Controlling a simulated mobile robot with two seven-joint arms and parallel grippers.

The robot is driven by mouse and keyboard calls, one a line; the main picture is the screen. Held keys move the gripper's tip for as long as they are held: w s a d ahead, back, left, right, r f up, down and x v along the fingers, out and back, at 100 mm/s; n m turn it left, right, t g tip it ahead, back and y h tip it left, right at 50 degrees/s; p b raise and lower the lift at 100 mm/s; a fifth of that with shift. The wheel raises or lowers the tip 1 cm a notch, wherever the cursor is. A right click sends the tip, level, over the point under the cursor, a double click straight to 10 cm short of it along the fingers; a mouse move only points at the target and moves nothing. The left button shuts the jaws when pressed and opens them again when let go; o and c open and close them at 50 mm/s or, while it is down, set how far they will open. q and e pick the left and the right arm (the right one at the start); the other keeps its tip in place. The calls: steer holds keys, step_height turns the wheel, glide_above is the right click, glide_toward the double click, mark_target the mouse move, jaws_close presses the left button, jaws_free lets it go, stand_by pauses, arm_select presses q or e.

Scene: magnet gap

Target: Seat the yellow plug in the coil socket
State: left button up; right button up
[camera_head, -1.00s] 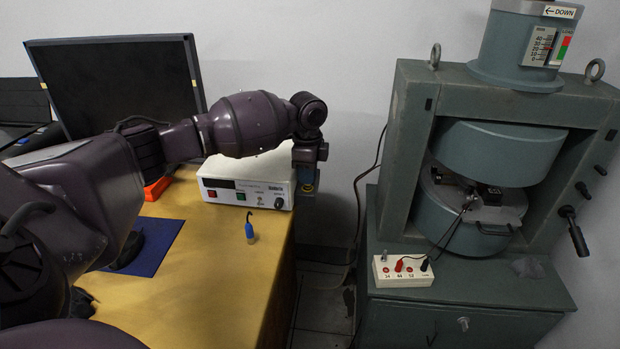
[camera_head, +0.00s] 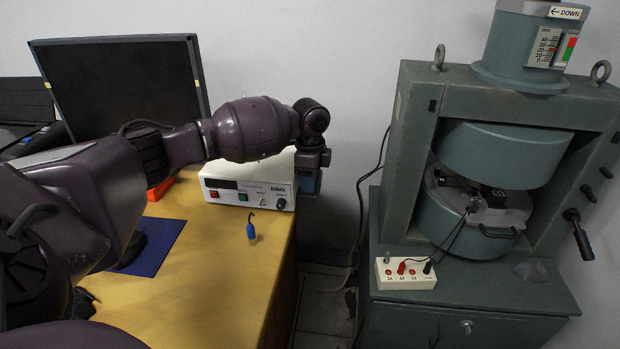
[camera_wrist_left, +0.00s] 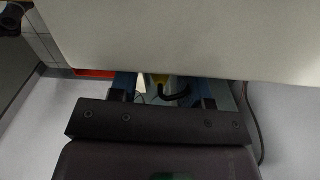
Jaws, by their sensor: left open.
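My left gripper (camera_head: 309,186) points down at the right end of the white power supply, close beside its side. I cannot pick out the coil socket for certain; a white box with red sockets (camera_head: 405,283) stands on the green cabinet. My right gripper is not in view.
The white power supply (camera_head: 232,197) and a blue plug (camera_head: 251,233) stand on the yellow table (camera_head: 215,285). A dark monitor (camera_head: 120,85) is behind my arm. The green magnet frame (camera_head: 405,150) stands right, across a floor gap (camera_head: 322,300) from the table.

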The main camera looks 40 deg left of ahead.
arm_select(q)
step_height(320, 180, up, 12)
steer(key=p, duration=0.2)
steer(key=shift+r+p, duration=0.15)
steer(key=shift+p, duration=0.25)
steer(key=shift+r, duration=0.1)
